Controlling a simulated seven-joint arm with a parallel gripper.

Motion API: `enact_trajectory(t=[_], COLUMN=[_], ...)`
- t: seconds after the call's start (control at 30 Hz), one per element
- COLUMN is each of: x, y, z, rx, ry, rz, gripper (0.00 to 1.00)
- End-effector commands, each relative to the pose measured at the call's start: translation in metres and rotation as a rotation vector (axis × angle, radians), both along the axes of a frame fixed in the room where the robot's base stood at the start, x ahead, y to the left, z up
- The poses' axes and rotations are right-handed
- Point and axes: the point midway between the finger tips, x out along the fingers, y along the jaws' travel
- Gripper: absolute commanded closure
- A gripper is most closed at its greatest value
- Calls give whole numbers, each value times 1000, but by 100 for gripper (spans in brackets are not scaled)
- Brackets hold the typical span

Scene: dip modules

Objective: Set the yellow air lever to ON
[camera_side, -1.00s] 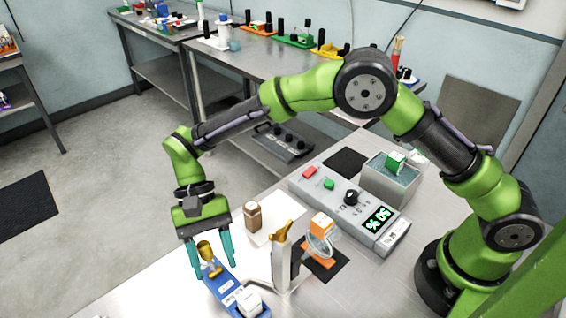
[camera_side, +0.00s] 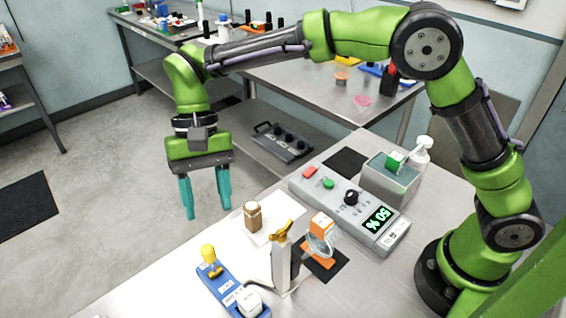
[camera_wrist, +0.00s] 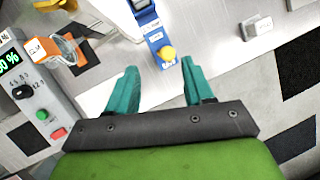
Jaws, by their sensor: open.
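The yellow air lever (camera_side: 208,253) has a round yellow knob and stands at the far end of a blue base (camera_side: 229,290) on the table. Small white labels lie along the base; I cannot read which setting the lever is at. In the wrist view the yellow knob (camera_wrist: 167,53) shows near the blue base (camera_wrist: 148,22), in the image gap between my fingers. My gripper (camera_side: 207,208) is open and empty, raised above and apart from the lever. Its teal fingers (camera_wrist: 159,66) point down in the side view.
A white block sits at the base's near end. A post with a gold lever (camera_side: 283,230), a brown bottle (camera_side: 253,216) and an orange-and-white item with a clear ring (camera_side: 320,238) stand close by. A grey control box (camera_side: 350,208) reads 50 %.

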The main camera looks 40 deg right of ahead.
Motion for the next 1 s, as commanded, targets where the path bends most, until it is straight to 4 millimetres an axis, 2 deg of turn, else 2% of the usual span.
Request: enact_trajectory(t=[0.27,0.3,0.47,0.63,1.0], x=[15,17,16,11,-10], y=[-10,-11,-21,-46,-112], z=[40,31,15,18,40], rx=[2,1,1,13,33], ry=[-2,-23,-84,-166,-366], rz=[-2,20,69,87,72], gripper=[48,48,48,48,48])
